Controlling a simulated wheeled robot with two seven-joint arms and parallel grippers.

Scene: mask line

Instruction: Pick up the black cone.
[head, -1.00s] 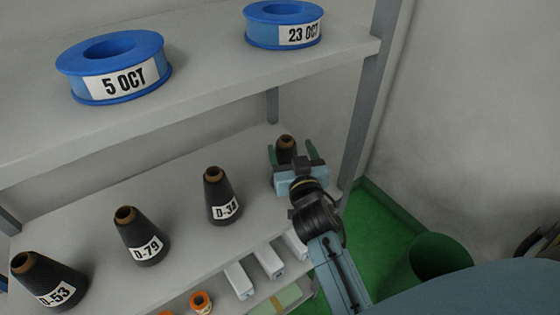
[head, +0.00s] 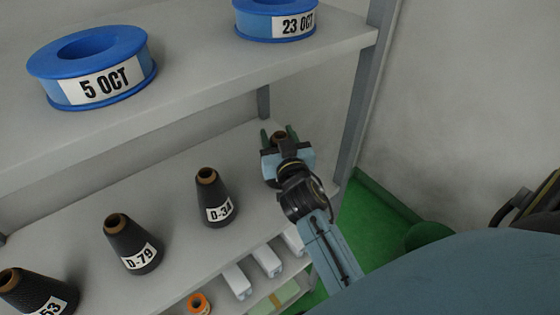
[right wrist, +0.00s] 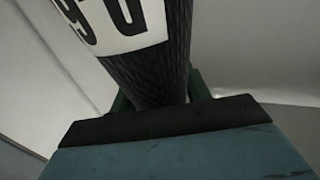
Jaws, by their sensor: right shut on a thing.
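My right gripper (head: 279,137) is at the right end of the middle shelf, shut on a black cone (head: 280,134) with a brown tip. Its green fingers stand on either side of the cone; my gripper body hides most of it in the head view. In the right wrist view the cone's dark ribbed side (right wrist: 150,75) fills the space between the fingers, with part of a white label upside down. I cannot tell whether its base touches the shelf. Other black cones stand left of it: D-34 (head: 213,190), D-79 (head: 131,240) and one ending in 53 (head: 38,290). My left gripper is out of view.
Blue rolls marked 5 OCT (head: 125,84) and 23 OCT (head: 275,30) sit on the upper shelf (head: 200,70), above and left. A grey post (head: 357,125) stands close right of my gripper. White boxes (head: 266,262) and an orange spool (head: 198,303) are below.

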